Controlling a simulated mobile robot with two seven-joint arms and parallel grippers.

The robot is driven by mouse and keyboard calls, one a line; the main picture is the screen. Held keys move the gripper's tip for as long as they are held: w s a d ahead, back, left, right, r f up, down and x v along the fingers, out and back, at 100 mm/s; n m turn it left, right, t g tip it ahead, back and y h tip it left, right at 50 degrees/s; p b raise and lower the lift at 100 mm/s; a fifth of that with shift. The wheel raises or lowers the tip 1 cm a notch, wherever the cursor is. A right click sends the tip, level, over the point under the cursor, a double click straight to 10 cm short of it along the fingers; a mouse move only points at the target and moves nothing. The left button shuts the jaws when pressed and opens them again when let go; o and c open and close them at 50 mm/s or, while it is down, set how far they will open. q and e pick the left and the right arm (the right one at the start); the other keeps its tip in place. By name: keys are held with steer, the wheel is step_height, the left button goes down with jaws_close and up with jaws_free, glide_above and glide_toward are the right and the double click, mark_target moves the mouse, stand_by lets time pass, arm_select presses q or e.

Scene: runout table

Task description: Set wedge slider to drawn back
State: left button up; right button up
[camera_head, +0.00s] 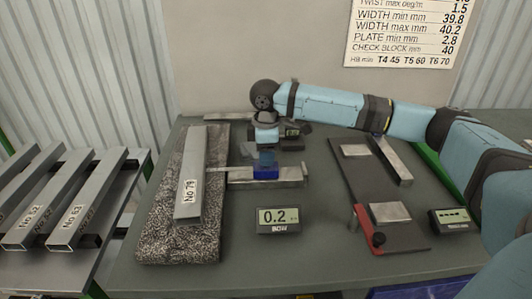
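A blue block (265,173), which looks like the wedge slider, sits about midway along a pale metal bar (291,178). The bar's left end reaches to the long steel piece labelled No 79 (190,180). My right gripper (262,152) points down directly over the blue block, at or just above its top. The hand hides its fingertips, so whether they touch or grip the block is unclear. My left gripper is not in view.
A readout showing 0.2 (278,220) stands in front of the bar. The steel piece lies on a speckled stone slab (175,248). At right are a red-edged plate fixture (389,213) and another readout (449,221). More labelled bars (80,200) lie on the left rack.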

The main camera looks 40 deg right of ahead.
jaws_close()
steer(key=shift+d+r+p, duration=0.15)
steer(key=shift+p, duration=0.15)
steer(key=s+d+p, duration=0.1)
steer(key=p, duration=0.1)
steer(key=s+d+p, duration=0.1)
steer(key=d+p, duration=0.1)
steer(key=s+d+p, duration=0.1)
steer(key=d+p, duration=0.1)
steer(key=shift+s+r, duration=0.1)
steer(key=shift+s, duration=0.05)
steer(key=shift+s+d, duration=0.1)
steer(key=shift+d, duration=0.15)
steer(key=shift+f, duration=0.2)
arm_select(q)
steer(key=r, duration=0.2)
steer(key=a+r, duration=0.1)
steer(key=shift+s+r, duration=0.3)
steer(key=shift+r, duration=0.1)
